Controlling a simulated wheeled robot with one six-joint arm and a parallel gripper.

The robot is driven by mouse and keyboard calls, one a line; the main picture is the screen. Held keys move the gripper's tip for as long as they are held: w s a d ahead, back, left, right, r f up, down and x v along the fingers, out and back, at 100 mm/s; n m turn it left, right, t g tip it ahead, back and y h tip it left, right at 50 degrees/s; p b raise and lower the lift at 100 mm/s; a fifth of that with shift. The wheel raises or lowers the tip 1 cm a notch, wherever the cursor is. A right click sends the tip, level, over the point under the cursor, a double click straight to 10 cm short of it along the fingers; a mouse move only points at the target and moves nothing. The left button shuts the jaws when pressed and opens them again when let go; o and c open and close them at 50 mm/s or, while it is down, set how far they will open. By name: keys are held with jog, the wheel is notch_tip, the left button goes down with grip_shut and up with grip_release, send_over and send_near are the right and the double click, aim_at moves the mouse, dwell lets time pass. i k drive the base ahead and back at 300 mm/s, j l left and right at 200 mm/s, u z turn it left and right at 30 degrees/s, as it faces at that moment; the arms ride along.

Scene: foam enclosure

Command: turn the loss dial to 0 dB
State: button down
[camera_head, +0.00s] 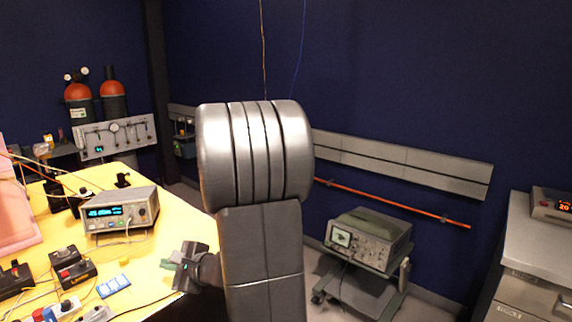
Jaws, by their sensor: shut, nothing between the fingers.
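No dial marked for loss can be made out in the head view; any lettering is too small to read. A grey bench instrument (121,211) with a lit cyan display and small knobs on its right side stands on the yellow table (148,246). I cannot tell whether one of these knobs is the loss dial. My gripper (172,264) is at the table's right edge, below and right of the instrument and apart from it. It is shut and empty. My arm hides part of the room behind it.
Small dark boxes with red tops (72,265), a blue-and-white block (113,286) and loose cables lie on the table's front. A grey cabinet (535,270) is at far right.

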aim_at(63, 251)
jog(key=k+l, duration=0.1)
jog(key=l, duration=0.15)
jog(key=l+u, duration=0.15)
jog(key=l, duration=0.15)
jog(key=u, duration=0.65)
jog(key=j+u, duration=0.1)
jog(key=k+j, duration=0.05)
jog(key=j, duration=0.05)
